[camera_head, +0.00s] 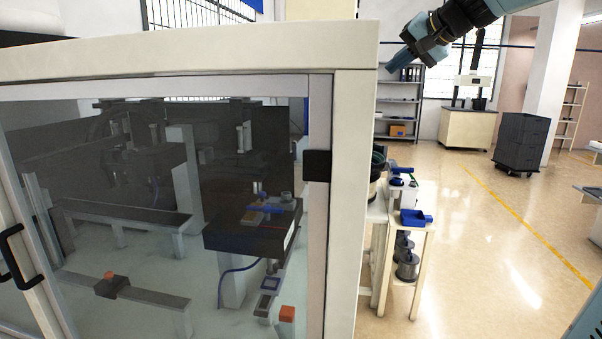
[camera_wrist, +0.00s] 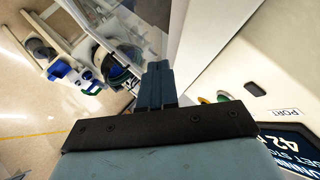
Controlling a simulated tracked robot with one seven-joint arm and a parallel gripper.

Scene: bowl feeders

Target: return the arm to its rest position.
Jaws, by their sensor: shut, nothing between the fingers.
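My gripper (camera_head: 396,66) shows at the top right of the head view, at the end of my raised arm, pointing down and to the left. It is beside the upper right corner of the cabinet, in front of the far shelf; the gap to the cabinet is hard to judge. In the wrist view my gripper (camera_wrist: 158,84) is shut, its two fingers together with nothing between them.
A cabinet (camera_head: 353,180) with a white frame and glass panels fills the left half. Beyond it stands a small table with a blue tray (camera_head: 412,217). A dark cart (camera_head: 521,143) is farther back. The floor (camera_head: 480,260) on the right is open.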

